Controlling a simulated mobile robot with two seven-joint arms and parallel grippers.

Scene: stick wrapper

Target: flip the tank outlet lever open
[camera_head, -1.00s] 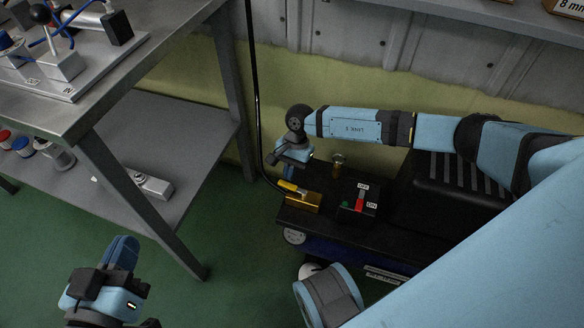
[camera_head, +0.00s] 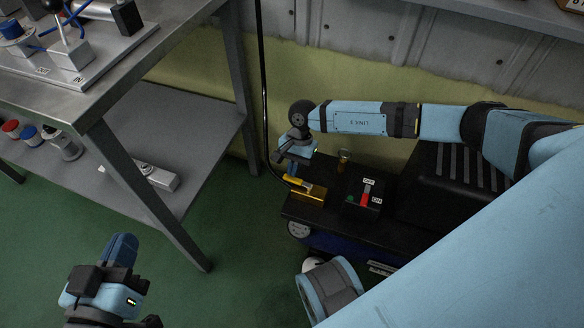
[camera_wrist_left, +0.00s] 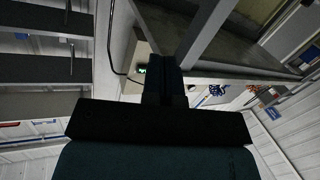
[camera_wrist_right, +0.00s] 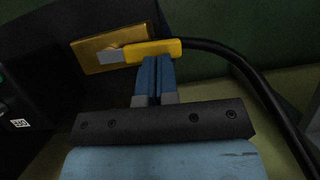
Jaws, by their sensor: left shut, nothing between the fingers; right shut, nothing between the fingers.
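My left gripper (camera_head: 124,249) is shut and empty, away over the green floor.
A switch box (camera_head: 365,194) with a red switch stands right of the block. A metal table (camera_head: 185,38) with a lower shelf (camera_head: 190,130) is on the left. Green floor lies open between table and unit.

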